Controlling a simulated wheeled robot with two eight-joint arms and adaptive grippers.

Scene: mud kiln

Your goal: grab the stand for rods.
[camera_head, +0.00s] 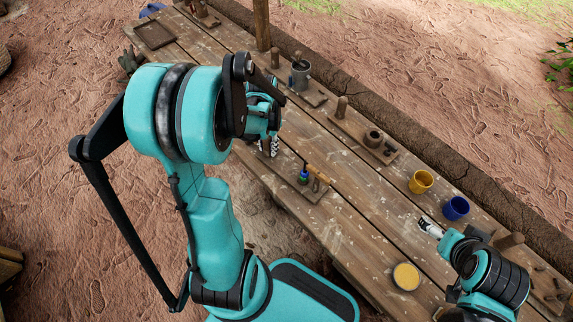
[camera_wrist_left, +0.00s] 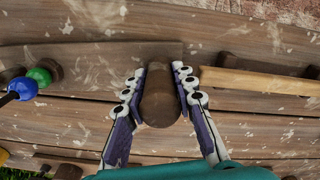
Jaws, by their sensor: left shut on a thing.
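My left gripper (camera_wrist_left: 158,90) is shut on a brown rounded wooden peg (camera_wrist_left: 158,103) in the left wrist view, one finger on each side. A flat wooden board (camera_wrist_left: 80,58) lies just behind the peg; I cannot tell whether they are joined. In the head view a low wooden board (camera_head: 283,189) carries small tools, and my left gripper (camera_head: 269,147) is at its far end, mostly hidden by my arm. My right gripper (camera_head: 431,228) is over the table at the lower right, small, and its opening is unclear.
The long plank table (camera_head: 345,215) holds a yellow cup (camera_head: 420,182), a blue cup (camera_head: 456,208) and a yellow bowl (camera_head: 406,276). Blue and green balls (camera_wrist_left: 38,77) lie left of the left gripper, a pale wooden stick (camera_wrist_left: 255,83) right. A wooden post (camera_head: 262,25) stands behind.

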